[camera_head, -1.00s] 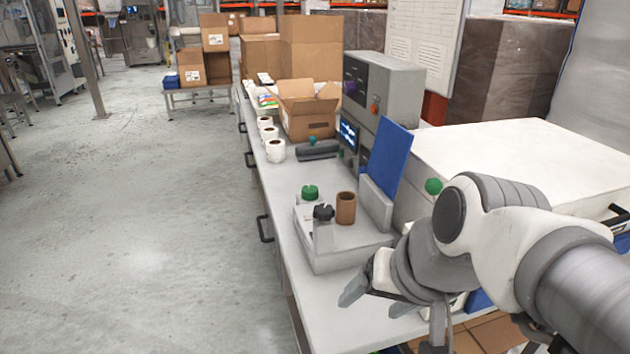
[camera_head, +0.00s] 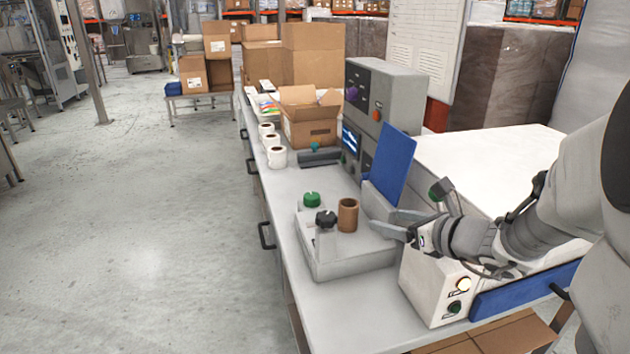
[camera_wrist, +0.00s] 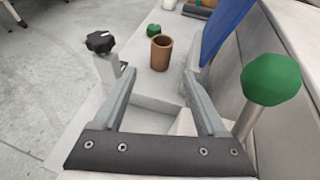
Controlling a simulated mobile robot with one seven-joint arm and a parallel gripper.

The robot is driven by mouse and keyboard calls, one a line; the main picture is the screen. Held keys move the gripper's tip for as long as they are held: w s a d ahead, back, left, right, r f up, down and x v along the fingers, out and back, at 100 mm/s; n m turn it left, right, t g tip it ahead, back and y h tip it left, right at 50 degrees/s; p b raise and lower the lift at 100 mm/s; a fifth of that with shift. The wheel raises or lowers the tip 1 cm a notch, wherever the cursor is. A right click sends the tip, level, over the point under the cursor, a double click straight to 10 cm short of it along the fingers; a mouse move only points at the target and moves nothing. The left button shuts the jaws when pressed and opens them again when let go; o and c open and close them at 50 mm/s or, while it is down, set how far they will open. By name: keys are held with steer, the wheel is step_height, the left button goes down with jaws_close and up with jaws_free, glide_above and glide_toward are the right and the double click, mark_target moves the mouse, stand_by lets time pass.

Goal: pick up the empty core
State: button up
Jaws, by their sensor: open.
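The empty core (camera_head: 348,215) is a short brown cardboard tube standing upright on top of the light grey scale-like unit (camera_head: 350,262). It also shows in the wrist view (camera_wrist: 161,53), with its open top and hollow inside visible. My gripper (camera_head: 383,222) is open and empty, just to the right of the core in the head view, its fingers pointing toward it. In the wrist view my gripper (camera_wrist: 160,80) has its two fingers spread wide, and the core stands beyond and between the tips, apart from them.
A black knob on a post (camera_wrist: 101,42) stands left of the core, and a green knob (camera_head: 312,199) is behind it. A blue panel (camera_head: 396,165) rises behind right. A green ball-topped lever (camera_wrist: 270,80) is close to my gripper's right. White rolls (camera_head: 277,157) line the bench.

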mark_target(354, 211)
steer(key=b+x, duration=0.1)
steer(key=x, duration=0.7)
steer(key=b+x, duration=0.2)
steer(key=x, duration=0.7)
steer(key=shift+w+d+f, duration=0.1)
steer(key=shift+w+d, duration=0.05)
steer(key=shift+w, duration=0.1)
steer(key=c, duration=1.1)
